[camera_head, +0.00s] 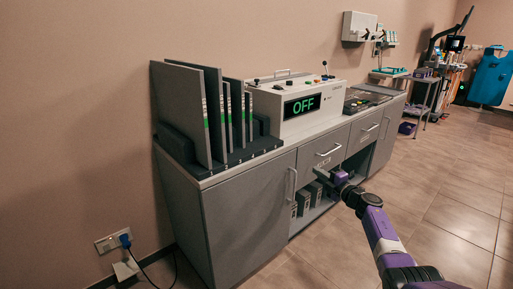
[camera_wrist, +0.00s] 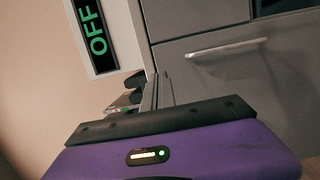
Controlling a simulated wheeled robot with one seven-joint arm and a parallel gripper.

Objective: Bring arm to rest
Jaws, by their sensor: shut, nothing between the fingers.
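My gripper (camera_head: 328,175) is at the end of my purple and black arm, in front of the grey cabinet (camera_head: 240,222) in the head view. It is near the drawer front at the cabinet's middle, above the open lower shelf. Its fingers are shut and empty. I cannot tell whether the fingertips touch the drawer front.
A control box (camera_head: 292,105) with a green OFF display stands on the cabinet top, beside a rack of upright grey panels (camera_head: 186,110). A shelved cart (camera_head: 432,92) stands farther back. A wall outlet with a cord (camera_head: 113,241) is at lower left. The tiled floor at right is clear.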

